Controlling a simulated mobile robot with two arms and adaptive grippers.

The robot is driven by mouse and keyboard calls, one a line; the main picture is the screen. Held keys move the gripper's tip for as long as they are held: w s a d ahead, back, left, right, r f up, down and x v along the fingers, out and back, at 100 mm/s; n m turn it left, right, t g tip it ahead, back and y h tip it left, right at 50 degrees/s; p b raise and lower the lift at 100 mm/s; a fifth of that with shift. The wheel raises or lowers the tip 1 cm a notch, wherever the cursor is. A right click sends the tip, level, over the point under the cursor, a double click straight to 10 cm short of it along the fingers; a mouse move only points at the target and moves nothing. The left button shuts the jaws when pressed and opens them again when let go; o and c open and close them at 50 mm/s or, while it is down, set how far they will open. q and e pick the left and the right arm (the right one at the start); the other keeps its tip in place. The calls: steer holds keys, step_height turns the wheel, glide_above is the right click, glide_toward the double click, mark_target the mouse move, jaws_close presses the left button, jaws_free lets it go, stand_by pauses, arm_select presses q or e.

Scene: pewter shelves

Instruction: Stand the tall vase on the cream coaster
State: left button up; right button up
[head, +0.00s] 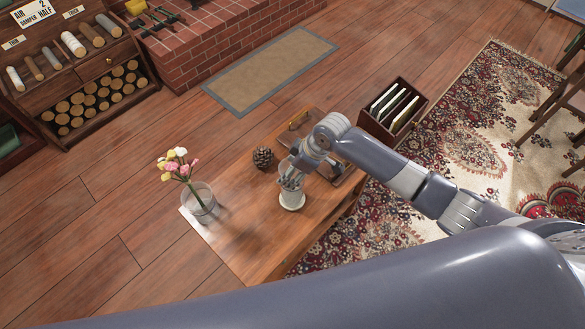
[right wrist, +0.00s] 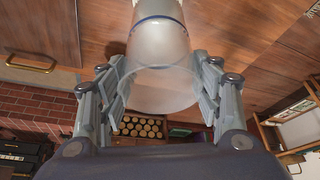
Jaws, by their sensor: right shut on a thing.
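The tall vase (right wrist: 155,85) is clear glass with a thin blue band. My right gripper (right wrist: 160,95) is shut around it, a finger on each side. In the head view the right gripper (head: 290,180) is over the low wooden table, and its fingers partly hide the vase. The round cream coaster (head: 292,201) lies on the table directly below the gripper. The vase looks roughly upright over the coaster; I cannot tell whether its base touches it. My left gripper is not in view.
A glass vase with pink, yellow and white flowers (head: 199,203) stands at the table's left end. A pine cone (head: 263,157) sits behind the gripper. A wooden tray with a brass handle (head: 299,120) is at the far side, near a slotted dark box (head: 376,127).

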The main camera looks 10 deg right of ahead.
steer(key=shift+f, duration=0.1)
steer(key=o, duration=1.9)
steer(key=shift+c, duration=0.2)
